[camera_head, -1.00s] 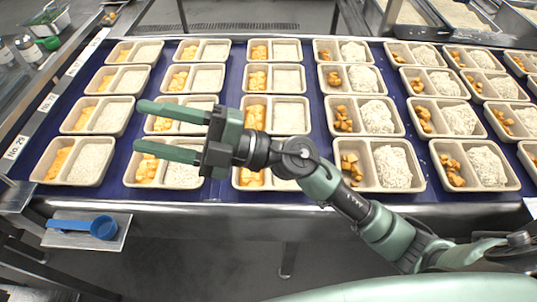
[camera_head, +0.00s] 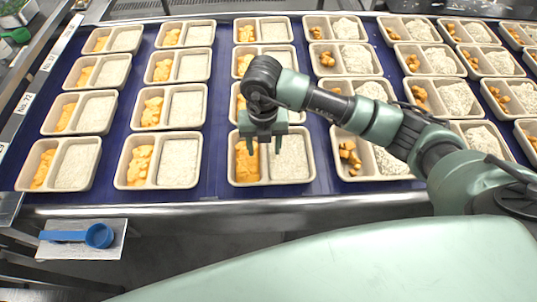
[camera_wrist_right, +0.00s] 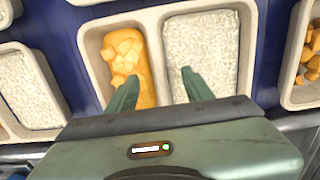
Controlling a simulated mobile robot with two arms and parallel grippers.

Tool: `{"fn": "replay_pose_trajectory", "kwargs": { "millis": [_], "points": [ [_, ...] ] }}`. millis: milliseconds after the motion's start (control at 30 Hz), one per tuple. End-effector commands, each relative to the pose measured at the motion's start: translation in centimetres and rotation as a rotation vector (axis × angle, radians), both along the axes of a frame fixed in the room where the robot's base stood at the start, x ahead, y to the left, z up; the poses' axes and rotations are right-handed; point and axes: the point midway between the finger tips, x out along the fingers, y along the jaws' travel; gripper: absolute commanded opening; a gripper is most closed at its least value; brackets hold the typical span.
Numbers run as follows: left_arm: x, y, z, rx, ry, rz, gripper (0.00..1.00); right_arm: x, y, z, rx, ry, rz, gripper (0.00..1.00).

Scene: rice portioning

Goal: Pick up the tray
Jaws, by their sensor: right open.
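Many two-compartment trays stand in rows on a blue surface. My right gripper (camera_head: 264,146) points down over the front-row tray (camera_head: 270,184) in the third column from the left. That tray holds orange chunks in its left compartment and white rice in its right. In the right wrist view the same tray (camera_wrist_right: 152,18) lies beyond my right gripper (camera_wrist_right: 157,82). The fingers are apart, one on each side of the tray's divider, with nothing between them that I can see being held. Whether they touch the tray I cannot tell. My left gripper is not in view.
A neighbouring tray (camera_head: 119,185) stands close on the left, and another tray (camera_head: 335,163) stands close on the right. A metal front edge (camera_head: 150,213) borders the blue surface. A blue scoop (camera_head: 98,236) lies on a small plate at the lower left.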

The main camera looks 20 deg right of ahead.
Motion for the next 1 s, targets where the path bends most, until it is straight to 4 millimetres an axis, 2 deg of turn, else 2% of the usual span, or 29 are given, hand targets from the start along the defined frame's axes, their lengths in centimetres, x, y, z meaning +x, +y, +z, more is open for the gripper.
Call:
{"fn": "replay_pose_trajectory", "kwargs": {
  "millis": [33,100,233,533,700,733,1000],
  "points": [
    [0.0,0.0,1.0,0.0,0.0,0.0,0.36,-0.4,0.0,-0.4,-0.001,0.008,0.0,0.51],
    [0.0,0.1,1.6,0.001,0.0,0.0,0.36,-0.6,0.0,-1.5,0.0,0.007,0.0,0.51],
    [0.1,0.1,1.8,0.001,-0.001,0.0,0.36,-0.4,0.1,-3.3,0.002,0.004,0.001,0.51],
    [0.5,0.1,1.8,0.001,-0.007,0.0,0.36,-0.4,0.1,-3.9,0.003,0.0,0.002,0.51],
    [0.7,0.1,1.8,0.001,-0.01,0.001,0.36,-0.4,0.1,-3.9,0.003,0.0,0.002,0.04],
    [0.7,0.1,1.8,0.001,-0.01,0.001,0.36,-0.4,0.1,-3.9,0.003,0.0,0.002,0.0],
    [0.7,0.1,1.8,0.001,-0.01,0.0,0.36,-0.3,0.1,-3.8,0.004,-0.001,0.002,0.0]
  ]
}}
